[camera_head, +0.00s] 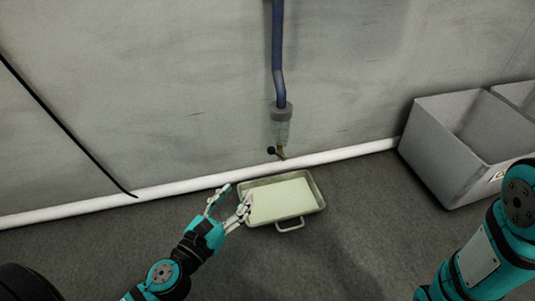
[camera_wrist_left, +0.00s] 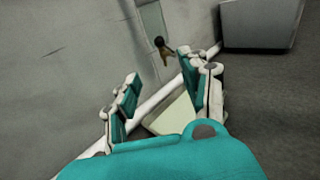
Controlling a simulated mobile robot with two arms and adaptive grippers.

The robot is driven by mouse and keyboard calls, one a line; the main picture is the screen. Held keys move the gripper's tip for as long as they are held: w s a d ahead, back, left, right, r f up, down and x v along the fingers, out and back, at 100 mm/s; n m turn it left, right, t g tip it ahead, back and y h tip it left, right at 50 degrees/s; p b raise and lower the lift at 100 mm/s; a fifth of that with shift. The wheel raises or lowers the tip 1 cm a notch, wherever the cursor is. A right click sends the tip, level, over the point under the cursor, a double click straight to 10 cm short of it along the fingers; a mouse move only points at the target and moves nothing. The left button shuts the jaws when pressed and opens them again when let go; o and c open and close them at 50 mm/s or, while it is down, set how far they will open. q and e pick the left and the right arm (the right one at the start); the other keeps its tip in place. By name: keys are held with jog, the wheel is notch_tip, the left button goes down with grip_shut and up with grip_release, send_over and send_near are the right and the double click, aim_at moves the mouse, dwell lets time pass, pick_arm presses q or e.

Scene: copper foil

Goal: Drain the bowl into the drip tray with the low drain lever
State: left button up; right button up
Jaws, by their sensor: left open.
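The drip tray (camera_head: 318,204) lies on the floor by the wall, a shallow metal tray with a front handle and a pale greenish inside. The drain lever (camera_head: 271,150), with a dark knob, sticks out left near a brass-coloured outlet above the tray's back edge. A translucent bowl (camera_head: 281,133) sits above it, under a grey collar and blue hose. My left gripper (camera_head: 228,194) is open and empty at the tray's left edge, apart from the lever. In the left wrist view the lever's knob (camera_wrist_left: 159,42) shows beyond the open fingers (camera_wrist_left: 160,92). My right gripper is out of view.
A white pipe (camera_head: 350,152) runs along the wall's foot behind the tray. A grey bin (camera_head: 450,150) stands at the right, with another beside it. A black cable (camera_head: 70,130) hangs on the wall at left. The floor right of the tray is clear.

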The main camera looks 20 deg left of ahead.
pick_arm(q)
jog(key=p, duration=0.2)
send_near(277, 155)
jog(key=w+r, duration=0.1)
jog(key=w, duration=0.6)
jog(key=shift+w+r, duration=0.2)
grip_shut()
